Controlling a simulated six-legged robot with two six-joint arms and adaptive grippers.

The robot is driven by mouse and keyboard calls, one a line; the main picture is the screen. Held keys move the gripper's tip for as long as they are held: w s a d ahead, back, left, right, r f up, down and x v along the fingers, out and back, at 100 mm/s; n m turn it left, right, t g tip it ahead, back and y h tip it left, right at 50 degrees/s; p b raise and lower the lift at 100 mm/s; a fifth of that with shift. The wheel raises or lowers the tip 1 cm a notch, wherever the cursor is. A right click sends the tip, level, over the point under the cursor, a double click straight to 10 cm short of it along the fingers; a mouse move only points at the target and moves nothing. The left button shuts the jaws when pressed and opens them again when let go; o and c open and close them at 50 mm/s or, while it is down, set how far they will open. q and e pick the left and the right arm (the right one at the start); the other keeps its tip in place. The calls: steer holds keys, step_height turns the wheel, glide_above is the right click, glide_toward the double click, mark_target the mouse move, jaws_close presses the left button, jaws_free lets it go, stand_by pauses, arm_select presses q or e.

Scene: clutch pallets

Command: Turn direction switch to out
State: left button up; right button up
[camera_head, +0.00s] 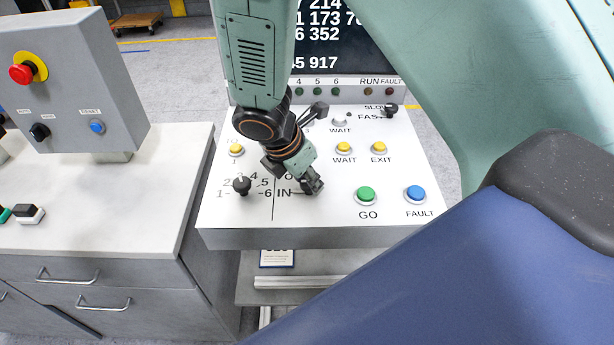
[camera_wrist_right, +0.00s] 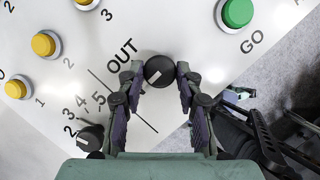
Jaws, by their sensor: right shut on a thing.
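The direction switch is a round black knob (camera_wrist_right: 159,71) with a short white mark, beside the OUT label (camera_wrist_right: 122,55) in the right wrist view. The mark slants toward the lower left; I cannot tell for certain which label it points at. My right gripper (camera_wrist_right: 158,76) is shut on the knob, one finger on each side. In the head view my right gripper (camera_head: 313,186) reaches down to the panel beside the IN label (camera_head: 284,193), hiding most of the knob and the OUT label. My left gripper is not in view.
The white control panel (camera_head: 235,215) also carries a black selector knob (camera_head: 242,185) numbered 1 to 6, a green GO button (camera_head: 366,195), a blue FAULT button (camera_head: 415,194) and yellow buttons (camera_head: 344,148). A grey box with a red stop button (camera_head: 21,74) stands at left.

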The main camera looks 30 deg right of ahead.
steer(key=shift+s+f, duration=0.1)
steer(key=shift+s, duration=0.1)
steer(key=shift+w+m+g+p, duration=0.1)
steer(key=shift+m+g+p, duration=0.2)
steer(key=shift+m+p, duration=0.9)
steer(key=shift+m, duration=0.2)
steer(key=m+g+p, duration=0.1)
steer(key=m, duration=0.1)
steer(key=shift+w+m+g, duration=0.15)
steer(key=shift+m+g, duration=0.15)
steer(key=m+g+p, duration=0.1)
steer(key=m, duration=0.2)
steer(key=shift+w+m+p, duration=0.1)
steer(key=shift+m+p, duration=0.2)
steer(key=shift+d+f+m+g+y+p, duration=0.1)
steer(key=shift+m+g+y+p, duration=0.35)
steer(key=shift+m, duration=0.95)
